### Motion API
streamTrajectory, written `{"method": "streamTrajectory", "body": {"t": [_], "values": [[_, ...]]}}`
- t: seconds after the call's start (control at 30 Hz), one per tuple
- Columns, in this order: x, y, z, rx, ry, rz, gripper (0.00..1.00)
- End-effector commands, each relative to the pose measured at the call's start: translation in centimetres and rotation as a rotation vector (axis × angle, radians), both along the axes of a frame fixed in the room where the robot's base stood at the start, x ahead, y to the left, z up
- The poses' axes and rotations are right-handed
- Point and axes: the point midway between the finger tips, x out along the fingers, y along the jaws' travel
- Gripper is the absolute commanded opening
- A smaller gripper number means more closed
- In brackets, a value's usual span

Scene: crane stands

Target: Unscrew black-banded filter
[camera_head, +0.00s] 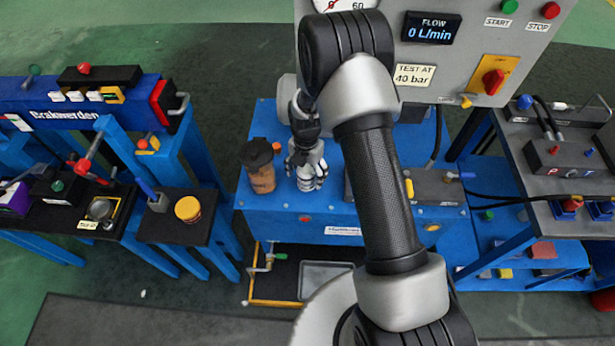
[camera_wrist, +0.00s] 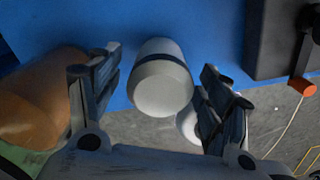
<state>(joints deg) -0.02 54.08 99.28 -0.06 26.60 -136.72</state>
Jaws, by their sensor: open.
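The filter (camera_wrist: 162,88) is a pale cylinder with a dark band around it. It sits in the middle of the wrist view, against the blue stand (camera_wrist: 213,20). My gripper (camera_wrist: 160,66) is open, with one finger on each side of the filter. A gap shows between the filter and each finger, so nothing is gripped. In the head view, my gripper (camera_head: 307,175) is at the front of the blue stand (camera_head: 330,213), beside a brown cylinder. There my gripper covers the filter's place, and I cannot make the filter out clearly.
A brown cylinder with a black top (camera_head: 261,166) stands close left of my gripper; it looks orange in the wrist view (camera_wrist: 38,98). A dark block with an orange-tipped lever (camera_wrist: 302,86) is at right. A grey panel (camera_head: 445,45) rises behind. A tray (camera_head: 327,281) lies below.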

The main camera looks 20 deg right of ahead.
Motion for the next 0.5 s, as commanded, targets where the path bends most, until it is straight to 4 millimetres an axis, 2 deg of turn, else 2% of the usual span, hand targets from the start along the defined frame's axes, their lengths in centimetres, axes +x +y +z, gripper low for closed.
{"method": "streamTrajectory", "body": {"t": [0.07,0.17,0.5], "values": [[-0.02,-0.01,-0.02,0.000,0.000,-0.001,0.71],[-0.06,-0.01,-0.06,0.000,0.001,-0.001,0.65],[-0.03,0.00,-0.02,0.001,0.001,-0.024,0.65]]}}
